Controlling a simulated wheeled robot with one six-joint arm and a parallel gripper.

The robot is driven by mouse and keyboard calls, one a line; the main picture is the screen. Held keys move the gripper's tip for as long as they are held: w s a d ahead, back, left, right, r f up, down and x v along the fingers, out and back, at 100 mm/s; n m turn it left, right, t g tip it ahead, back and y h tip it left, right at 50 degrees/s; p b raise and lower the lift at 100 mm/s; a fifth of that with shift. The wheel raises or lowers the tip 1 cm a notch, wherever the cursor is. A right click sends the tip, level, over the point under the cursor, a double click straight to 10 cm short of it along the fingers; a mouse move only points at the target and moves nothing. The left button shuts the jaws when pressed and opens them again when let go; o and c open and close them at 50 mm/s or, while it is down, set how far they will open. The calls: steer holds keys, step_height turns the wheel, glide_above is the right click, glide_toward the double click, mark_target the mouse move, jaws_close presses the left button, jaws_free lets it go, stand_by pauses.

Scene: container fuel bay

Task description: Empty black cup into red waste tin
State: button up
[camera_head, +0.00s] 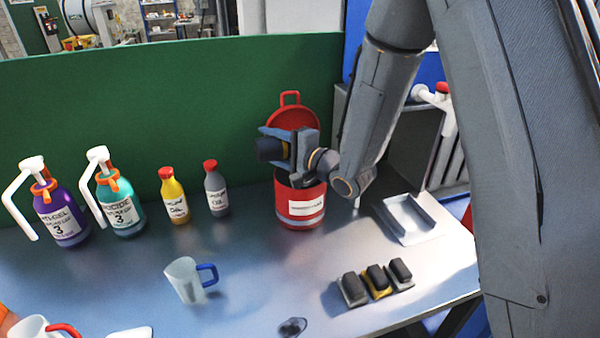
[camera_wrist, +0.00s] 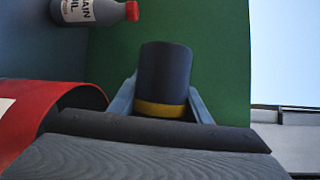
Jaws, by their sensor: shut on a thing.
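The red waste tin (camera_head: 300,215) stands on the bench near the green wall, with its red lid (camera_head: 292,118) raised behind it. Its red rim also shows at the left of the wrist view (camera_wrist: 60,95). My gripper (camera_head: 288,149) is shut on the black cup (camera_head: 268,150), just above the tin's mouth. In the head view the cup lies tipped on its side, pointing left. In the wrist view the cup (camera_wrist: 165,70), with a yellow band, sits between both jaws. The cup's mouth and contents, and the tin's inside, are mostly hidden.
A grey oil bottle (camera_head: 215,190) and a yellow one (camera_head: 174,198) stand left of the tin, with pump bottles (camera_head: 120,205) farther left. A clear mug (camera_head: 184,281), dark blocks (camera_head: 377,280) and a grey tray (camera_head: 410,216) lie in front and right.

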steer(key=s+a+f+n+t+h, duration=0.1)
steer(key=a+f+n+h, duration=0.4)
steer(key=n, duration=0.8)
steer(key=shift+s+f+h, duration=0.55)
steer(key=shift+f+h, duration=0.2)
steer(key=shift+h, duration=1.15)
